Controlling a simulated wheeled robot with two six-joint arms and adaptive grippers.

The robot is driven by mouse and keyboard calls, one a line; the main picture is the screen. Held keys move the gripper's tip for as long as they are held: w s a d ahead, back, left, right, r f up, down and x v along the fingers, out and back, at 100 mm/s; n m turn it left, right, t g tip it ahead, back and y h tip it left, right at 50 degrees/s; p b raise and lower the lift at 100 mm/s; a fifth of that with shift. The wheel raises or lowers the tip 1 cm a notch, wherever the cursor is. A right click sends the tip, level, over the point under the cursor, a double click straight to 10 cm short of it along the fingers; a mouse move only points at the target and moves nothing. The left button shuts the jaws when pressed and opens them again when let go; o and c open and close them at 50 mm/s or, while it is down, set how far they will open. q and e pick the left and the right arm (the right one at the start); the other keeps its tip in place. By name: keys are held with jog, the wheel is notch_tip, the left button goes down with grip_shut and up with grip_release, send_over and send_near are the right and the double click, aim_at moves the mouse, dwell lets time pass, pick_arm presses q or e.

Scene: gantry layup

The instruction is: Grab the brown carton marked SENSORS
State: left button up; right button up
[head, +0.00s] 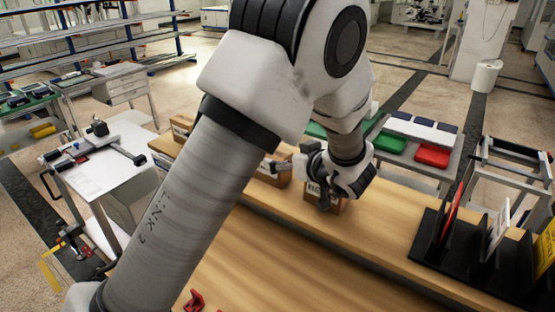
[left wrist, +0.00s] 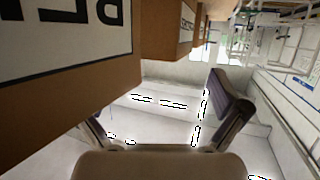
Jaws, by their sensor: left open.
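Brown cartons stand along the wooden bench: one at the far left (head: 182,125), one in the middle (head: 284,178) partly behind my arm, and one at the right (head: 337,205). My left gripper (head: 303,184) is open at the right carton. In the left wrist view, my left gripper (left wrist: 165,115) has its fingers spread with nothing between them. A brown carton (left wrist: 85,90) is very close at the upper left, its white label upside down and cut off. I cannot read SENSORS on any carton. My right gripper is not in view.
More cartons (left wrist: 165,30) stand beyond the near one in the left wrist view. A black rack (head: 470,265) with upright panels stands on the bench's right. A small red object (head: 194,301) lies at the bottom. The bench (head: 290,265) is otherwise clear in front.

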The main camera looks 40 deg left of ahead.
pick_arm(q)
jog(key=a+p, duration=0.2)
jog(key=a, duration=0.1)
jog(key=shift+s, duration=0.2)
jog(key=shift+w+a+f+p, duration=0.2)
jog(key=shift+w+a+f, duration=0.2)
jog(key=shift+a, duration=0.25)
jog(key=shift+w+a+f+p, duration=0.15)
jog(key=shift+w+a+f, duration=0.25)
jog(key=shift+a, duration=0.2)
jog(key=shift+w+a+f, duration=0.15)
jog(key=shift+w+f, duration=0.05)
jog(key=shift+s+r, duration=0.15)
jog(key=shift+s, duration=0.05)
jog(key=shift+c, duration=1.3)
jog(key=shift+s+d+r, duration=0.1)
jog(key=shift+s+d, duration=0.05)
jog(key=shift+d, duration=0.1)
jog(key=c, duration=1.1)
jog(key=shift+c, duration=0.4)
